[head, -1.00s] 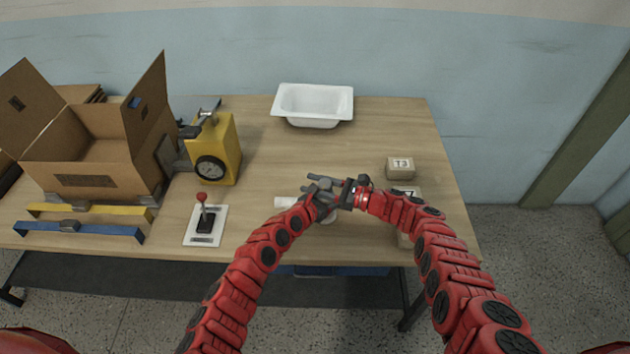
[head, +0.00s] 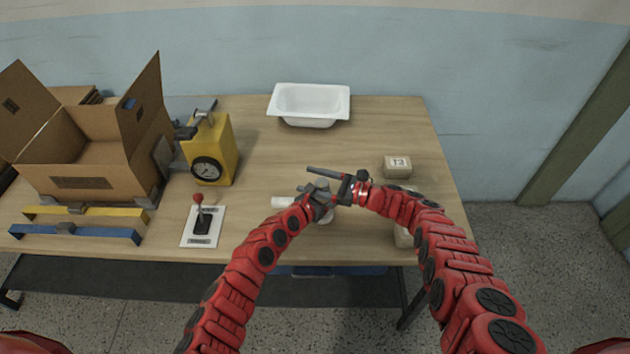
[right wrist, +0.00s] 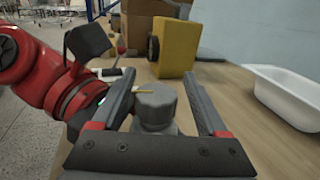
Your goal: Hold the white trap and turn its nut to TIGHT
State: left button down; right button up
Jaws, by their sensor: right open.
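The white trap (head: 283,202) lies near the front edge of the table, mostly hidden behind my grippers; its white body also shows beneath them. Its grey nut (right wrist: 157,104) stands between the spread fingers of my right gripper (right wrist: 160,78) in the right wrist view, with a small yellow mark on it. Gaps show between nut and fingers. In the head view my right gripper (head: 318,181) reaches in from the right, open. My left gripper (head: 316,203) is at the trap; its fingers are hidden, so its grip cannot be made out.
A T3 box (head: 397,166) stands to the right, with more boxes behind my right arm. A white tub (head: 309,104) stands at the back. A yellow gauge block (head: 211,150), a red-knobbed lever (head: 202,222) and a cardboard box (head: 80,166) are left.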

jog(key=v, duration=1.2)
jog(key=shift+w, duration=0.1)
